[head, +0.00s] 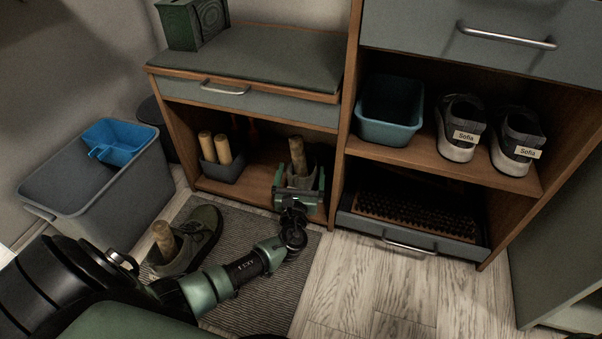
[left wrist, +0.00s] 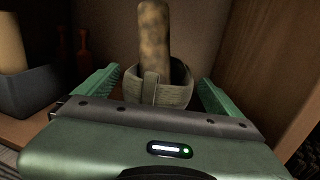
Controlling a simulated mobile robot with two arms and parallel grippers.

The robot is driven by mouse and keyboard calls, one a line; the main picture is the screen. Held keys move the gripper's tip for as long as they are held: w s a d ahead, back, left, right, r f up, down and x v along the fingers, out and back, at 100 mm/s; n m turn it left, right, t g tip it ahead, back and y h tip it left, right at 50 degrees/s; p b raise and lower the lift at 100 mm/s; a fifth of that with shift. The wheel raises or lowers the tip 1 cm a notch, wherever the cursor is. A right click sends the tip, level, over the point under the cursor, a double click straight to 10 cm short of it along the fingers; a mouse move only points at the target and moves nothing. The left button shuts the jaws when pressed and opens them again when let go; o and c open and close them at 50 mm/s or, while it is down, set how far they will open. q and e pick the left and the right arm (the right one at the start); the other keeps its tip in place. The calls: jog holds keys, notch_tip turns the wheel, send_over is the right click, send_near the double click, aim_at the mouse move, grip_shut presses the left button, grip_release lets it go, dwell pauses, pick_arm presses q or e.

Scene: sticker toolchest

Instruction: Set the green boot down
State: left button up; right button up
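One green boot (head: 301,180) with a wooden stick (head: 298,155) upright in it is in the lower compartment of the bench (head: 245,184), at its right end. My left gripper (head: 300,178) reaches in there, with one finger on each side of the boot. In the left wrist view the boot (left wrist: 160,88) shows its heel between the spread fingers, with gaps at both sides. The gripper hides its underside. A second green boot (head: 193,241), also with a wooden stick (head: 164,238), lies on the striped mat (head: 265,290). My right gripper is out of view.
A grey caddy (head: 223,169) with two wooden sticks stands left in the same compartment. A grey bin (head: 110,200) with a blue scoop (head: 118,141) is at the left. The right cabinet holds a blue tub (head: 389,110), labelled shoes (head: 460,127) and a brush tray (head: 415,232).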

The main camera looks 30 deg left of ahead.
pick_arm(q)
jog(key=shift+s, duration=0.1)
jog(key=shift+s+d+r+p, duration=0.1)
jog(key=shift+s+d+p, duration=0.1)
jog(key=shift+s+p, duration=0.15)
jog(key=p+v, duration=0.5)
jog(key=v, duration=0.6)
